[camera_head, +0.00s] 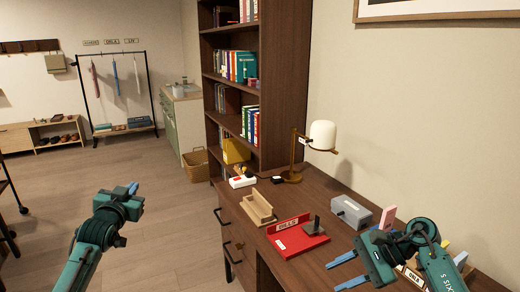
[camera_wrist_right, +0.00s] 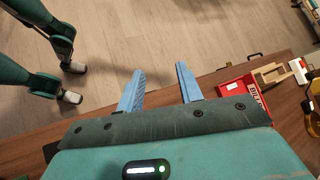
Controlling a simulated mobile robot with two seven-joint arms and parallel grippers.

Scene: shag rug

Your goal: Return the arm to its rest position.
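My right gripper (camera_head: 345,271) is over the front part of the wooden desk (camera_head: 333,254), at the lower right of the head view. In the right wrist view its two blue fingers (camera_wrist_right: 160,75) stand apart with nothing between them. My left gripper (camera_head: 133,188) is over the floor at the left, clear of the desk. Only a small part of its blue fingers shows, so I cannot tell whether it is open.
A wooden holder (camera_head: 258,208), a lamp (camera_head: 318,138), a grey box (camera_head: 351,211) and a white-red item (camera_head: 242,182) stand on the desk. The red tray also shows in the wrist view (camera_wrist_right: 240,92). A bookshelf (camera_head: 281,95) stands behind. The floor at left is open.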

